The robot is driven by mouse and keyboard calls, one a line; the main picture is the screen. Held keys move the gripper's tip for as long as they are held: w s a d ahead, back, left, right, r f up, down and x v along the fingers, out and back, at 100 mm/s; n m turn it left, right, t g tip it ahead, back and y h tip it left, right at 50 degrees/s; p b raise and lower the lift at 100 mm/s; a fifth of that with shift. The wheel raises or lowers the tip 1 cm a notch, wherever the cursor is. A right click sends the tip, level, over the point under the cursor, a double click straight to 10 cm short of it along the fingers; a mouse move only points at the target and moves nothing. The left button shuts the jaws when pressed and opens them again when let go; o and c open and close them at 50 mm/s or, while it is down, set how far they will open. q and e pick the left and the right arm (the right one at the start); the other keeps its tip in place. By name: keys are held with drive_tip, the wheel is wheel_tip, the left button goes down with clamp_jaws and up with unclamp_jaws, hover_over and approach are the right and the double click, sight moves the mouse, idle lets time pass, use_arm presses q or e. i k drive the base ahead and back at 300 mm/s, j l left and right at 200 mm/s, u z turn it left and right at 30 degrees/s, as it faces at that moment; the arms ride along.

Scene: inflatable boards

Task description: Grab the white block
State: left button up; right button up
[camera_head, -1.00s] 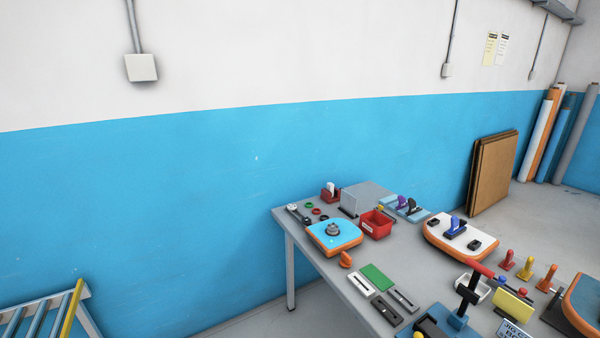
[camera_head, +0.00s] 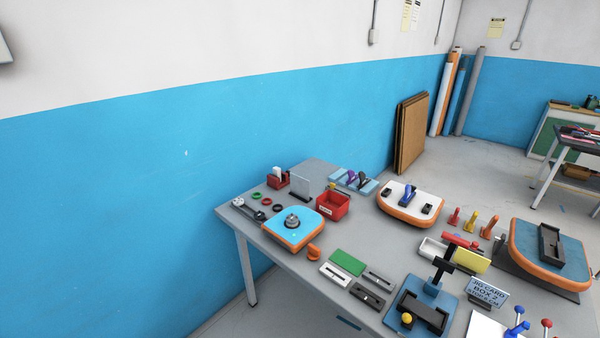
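A flat white block (camera_head: 336,275) with a dark slot lies on the grey table (camera_head: 225,213) near its front left edge. A green block (camera_head: 348,263) lies just behind it. A dark grey slotted block (camera_head: 366,294) lies to its right, and another grey slotted block (camera_head: 378,280) lies behind that one. Neither of my grippers shows in the head view, and nothing touches the white block.
A blue and orange board (camera_head: 285,237) lies behind the white block, with an orange piece (camera_head: 313,253) between them. A blue clamp fixture (camera_head: 420,310) stands to the right. A red bin (camera_head: 333,207) and a white and orange board (camera_head: 395,192) stand farther back.

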sight(276, 171)
drive_tip(key=i+j+z, duration=0.25)
drive_tip(key=j+z, duration=0.3)
drive_tip(key=i+j+z, duration=0.1)
drive_tip(key=j+z, duration=0.15)
drive_tip(key=j, duration=0.2)
drive_tip(key=j+z, duration=0.35)
drive_tip(key=j, duration=0.55)
drive_tip(key=i, duration=0.05)
